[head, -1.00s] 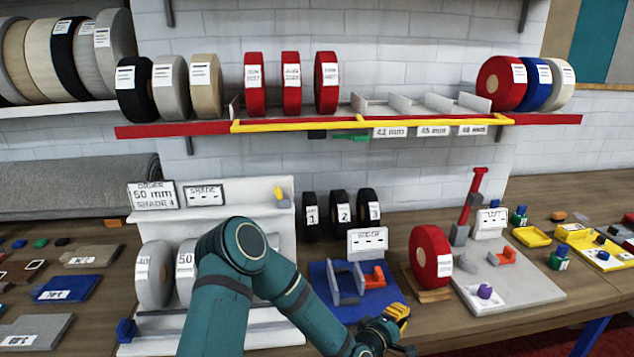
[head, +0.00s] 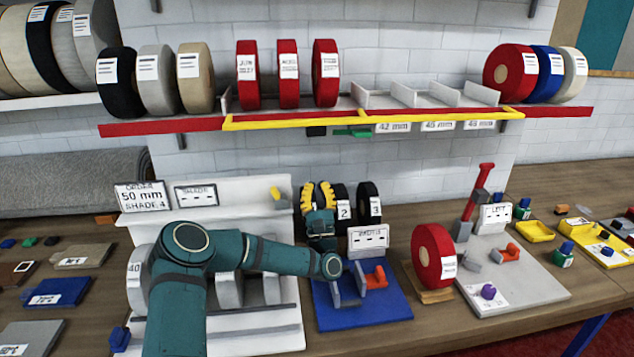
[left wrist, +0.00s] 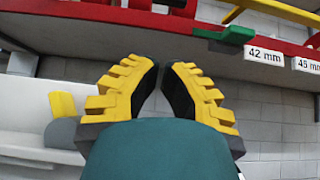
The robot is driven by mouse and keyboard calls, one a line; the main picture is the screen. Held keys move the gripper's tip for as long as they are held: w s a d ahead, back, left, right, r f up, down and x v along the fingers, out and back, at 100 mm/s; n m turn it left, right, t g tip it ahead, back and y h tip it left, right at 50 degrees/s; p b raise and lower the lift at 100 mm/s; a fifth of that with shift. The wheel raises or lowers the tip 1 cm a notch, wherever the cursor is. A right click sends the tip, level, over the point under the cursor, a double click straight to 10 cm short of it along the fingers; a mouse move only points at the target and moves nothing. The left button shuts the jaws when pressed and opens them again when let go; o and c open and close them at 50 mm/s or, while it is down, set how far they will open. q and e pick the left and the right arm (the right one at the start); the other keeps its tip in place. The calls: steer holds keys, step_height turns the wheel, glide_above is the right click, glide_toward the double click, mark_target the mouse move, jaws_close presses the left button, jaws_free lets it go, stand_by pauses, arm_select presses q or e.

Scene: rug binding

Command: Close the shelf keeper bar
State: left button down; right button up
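The keeper bar (head: 370,119) is a long yellow bar low along the front edge of the red-edged shelf (head: 165,127), with short arms turning back at both ends. Part of it shows at the top of the left wrist view (left wrist: 285,10). A green tab (head: 352,133) hangs under the shelf edge; it also shows in the left wrist view (left wrist: 225,34). My left gripper (head: 317,186) points up below the shelf, apart from bar and tab. Its yellow-and-black fingers (left wrist: 163,68) are empty, with a narrow gap between the tips. My right gripper is out of view.
Red rolls (head: 288,75) stand on the shelf behind the bar, left of empty grey dividers (head: 405,94). Black rolls (head: 369,205) stand close beside my left gripper. A white rack (head: 150,198), a blue fixture (head: 395,305) and a large red roll (head: 430,252) occupy the bench.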

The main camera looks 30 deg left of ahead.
arm_select(q)
steer(key=w+a+r+p, duration=0.2)
steer(key=w+r, duration=0.1)
steer(key=r, duration=0.6)
steer(key=shift+w+a+r+p, duration=0.15)
steer(key=shift+a+r+p, duration=0.1)
steer(key=shift+a+p, duration=0.1)
steer(key=shift+w, duration=0.1)
